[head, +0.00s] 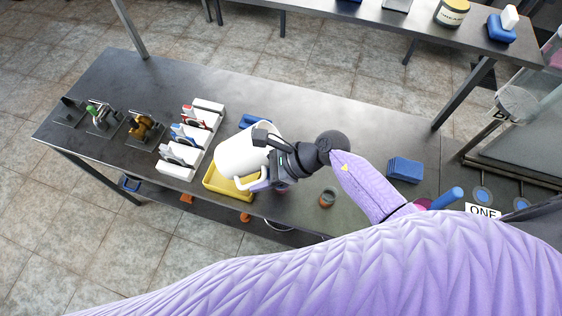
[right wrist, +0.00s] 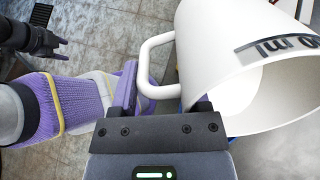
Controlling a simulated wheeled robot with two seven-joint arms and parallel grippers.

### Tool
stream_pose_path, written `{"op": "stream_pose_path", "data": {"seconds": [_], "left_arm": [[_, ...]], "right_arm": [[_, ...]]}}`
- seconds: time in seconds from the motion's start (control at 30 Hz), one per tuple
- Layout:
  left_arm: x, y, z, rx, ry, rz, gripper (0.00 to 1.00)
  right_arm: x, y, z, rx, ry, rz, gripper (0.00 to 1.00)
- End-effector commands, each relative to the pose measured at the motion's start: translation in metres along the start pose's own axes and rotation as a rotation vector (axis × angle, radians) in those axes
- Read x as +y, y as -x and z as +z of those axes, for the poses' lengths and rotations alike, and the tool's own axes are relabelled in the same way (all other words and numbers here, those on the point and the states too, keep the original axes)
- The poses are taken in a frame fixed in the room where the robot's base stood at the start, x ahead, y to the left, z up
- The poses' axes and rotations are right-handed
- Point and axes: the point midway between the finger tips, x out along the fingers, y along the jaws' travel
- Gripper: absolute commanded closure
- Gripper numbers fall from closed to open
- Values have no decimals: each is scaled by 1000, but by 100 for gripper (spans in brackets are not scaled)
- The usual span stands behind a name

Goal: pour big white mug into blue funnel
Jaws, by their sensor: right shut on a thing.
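The big white mug (head: 236,153) is held over the table, above or beside the yellow tray (head: 211,184). My right gripper (head: 264,172) is shut on the mug at its handle side. In the right wrist view the mug (right wrist: 215,50) fills the upper right, with its handle, printed "ml" marking and open mouth showing. I cannot tell its exact tilt or contents. A blue object (head: 256,119) lies behind the mug, partly hidden; I cannot make out a blue funnel for certain. A dark gripper, my left (right wrist: 45,40), shows small at the upper left of the right wrist view; its jaw gap is unclear.
A white rack (head: 208,106) with upright items stands left of the tray. Dark stands (head: 101,113) are farther left. A small orange-rimmed cup (head: 327,197), blue pads (head: 405,169) and a blue cylinder (head: 447,198) are to the right. The table's back middle is clear.

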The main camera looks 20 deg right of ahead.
Motion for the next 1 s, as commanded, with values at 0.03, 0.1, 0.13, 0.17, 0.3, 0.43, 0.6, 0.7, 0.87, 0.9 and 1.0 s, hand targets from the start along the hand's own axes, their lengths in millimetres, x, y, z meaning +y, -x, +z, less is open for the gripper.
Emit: {"op": "stream_pose_path", "data": {"seconds": [0.03, 0.1, 0.13, 0.17, 0.3, 0.43, 0.6, 0.7, 0.87, 0.9, 1.0], "left_arm": [[0, -1, 0, 0, 0, 0, 41], [0, -2, 0, 0, 0, 0, 41], [0, -2, 0, 0, 0, 0, 41], [0, -3, 0, 0, 0, 0, 41], [0, -4, 0, 0, 0, 0, 41], [0, -6, 1, -1, 0, 0, 41], [0, -8, 1, -1, 0, 0, 41], [0, -9, 1, -1, -1, 0, 41], [0, -11, 1, -1, -1, 0, 41], [0, -12, 2, -1, -1, 0, 41], [0, -13, 2, -1, -1, 0, 41]], "right_arm": [[0, 0, 0, -4, 1, -1, 100], [0, 0, 0, -8, 1, -1, 100], [0, 0, 0, -10, 1, -1, 100], [0, 0, 0, -12, 1, -2, 100], [0, 0, -1, -21, 2, -2, 100], [0, -1, -1, -29, 2, -2, 100], [0, -1, -2, -39, 1, -2, 100], [0, -1, -2, -44, 1, -1, 100], [0, -1, -2, -54, 1, -1, 100], [0, -1, -2, -56, 1, -1, 100], [0, -1, -3, -63, 1, -1, 100]]}}
